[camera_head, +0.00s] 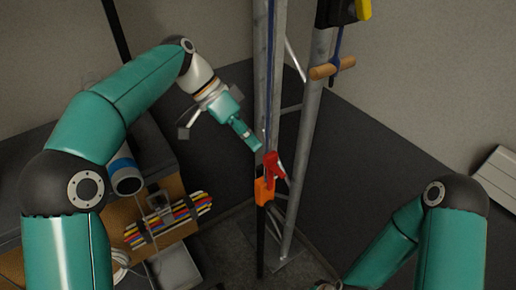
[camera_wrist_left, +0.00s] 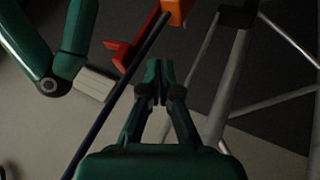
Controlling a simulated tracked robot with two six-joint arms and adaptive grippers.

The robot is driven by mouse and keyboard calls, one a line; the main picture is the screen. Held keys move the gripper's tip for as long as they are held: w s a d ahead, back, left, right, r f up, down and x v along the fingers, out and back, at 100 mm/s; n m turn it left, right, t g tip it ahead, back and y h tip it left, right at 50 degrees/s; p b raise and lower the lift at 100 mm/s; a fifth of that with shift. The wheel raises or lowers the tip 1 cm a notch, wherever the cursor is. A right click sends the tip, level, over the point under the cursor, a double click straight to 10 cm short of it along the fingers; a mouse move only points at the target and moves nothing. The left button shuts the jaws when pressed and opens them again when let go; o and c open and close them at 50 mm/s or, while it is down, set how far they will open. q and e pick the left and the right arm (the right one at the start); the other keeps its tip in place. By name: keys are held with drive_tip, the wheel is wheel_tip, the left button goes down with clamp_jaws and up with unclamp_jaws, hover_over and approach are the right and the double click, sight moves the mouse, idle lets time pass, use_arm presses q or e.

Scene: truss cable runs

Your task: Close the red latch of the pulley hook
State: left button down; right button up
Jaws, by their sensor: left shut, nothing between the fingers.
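The orange pulley hook body (camera_head: 263,190) hangs beside the grey truss in the middle of the head view. Its red latch (camera_head: 273,167) sticks up above the orange body at an angle. My left gripper (camera_head: 257,146) is shut and empty, just above and left of the red latch, and looks apart from it. In the left wrist view the shut fingertips (camera_wrist_left: 158,68) point toward the orange body (camera_wrist_left: 178,10), with the red latch (camera_wrist_left: 130,50) to their left. The latch's joint is not clear. My right arm shows at the right, but its gripper is out of view.
The grey truss (camera_head: 304,140) stands right behind the hook. A dark blue rope (camera_wrist_left: 115,100) runs close by the left fingers. A wooden handle (camera_head: 331,67) hangs at upper right. Floor right of the truss is clear.

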use_arm(q)
drive_tip(key=shift+s+d, duration=0.7)
drive_tip(key=shift+s, duration=0.25)
